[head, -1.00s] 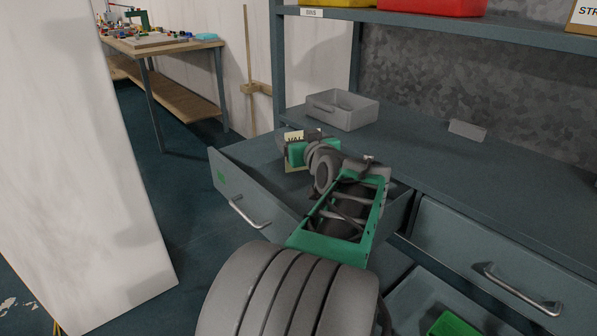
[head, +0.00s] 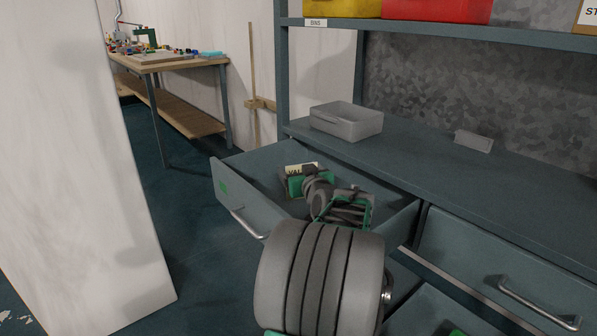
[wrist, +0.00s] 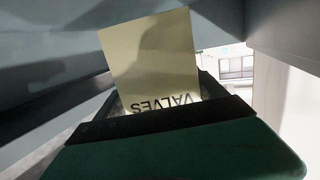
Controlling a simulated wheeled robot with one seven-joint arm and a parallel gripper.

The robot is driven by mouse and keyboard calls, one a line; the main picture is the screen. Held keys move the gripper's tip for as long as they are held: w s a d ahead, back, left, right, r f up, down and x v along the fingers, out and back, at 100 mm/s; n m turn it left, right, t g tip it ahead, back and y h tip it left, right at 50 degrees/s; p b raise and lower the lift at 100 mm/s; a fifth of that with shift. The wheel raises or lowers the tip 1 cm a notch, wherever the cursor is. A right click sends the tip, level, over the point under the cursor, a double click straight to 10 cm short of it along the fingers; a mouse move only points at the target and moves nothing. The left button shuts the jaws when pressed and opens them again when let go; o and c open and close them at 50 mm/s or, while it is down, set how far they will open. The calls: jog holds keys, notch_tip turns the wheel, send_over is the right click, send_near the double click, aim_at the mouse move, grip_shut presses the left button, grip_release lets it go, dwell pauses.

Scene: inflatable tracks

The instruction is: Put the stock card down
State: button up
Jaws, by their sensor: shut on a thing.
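The stock card (wrist: 153,60) is a cream card with the word "VALVES", upside down in the wrist view. My gripper (wrist: 158,108) is shut on its lettered edge. In the head view the card (head: 301,169) shows as a small pale piece beyond my gripper (head: 297,180). Both are over the open upper-left drawer (head: 250,208), seemingly within its walls. The rest of the card is hidden by the gripper in the head view. I cannot tell whether the card touches the drawer floor.
A small grey holder (head: 473,141) is further right. A closed drawer (head: 500,270) is at right, and a lower drawer is open below. A white panel (head: 75,160) stands at left.

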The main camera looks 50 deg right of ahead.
jog(key=shift+f+b, duration=0.4)
jog(key=shift+f, duration=0.05)
jog(key=o, duration=1.3)
jog(key=shift+c, duration=0.2)
jog(key=r+p+v, duration=0.1)
jog(key=p+v, duration=0.2)
jog(key=v, duration=0.4)
jog(key=shift+s+a, duration=0.15)
jog(key=shift+a, duration=0.05)
jog(key=shift+r, duration=0.1)
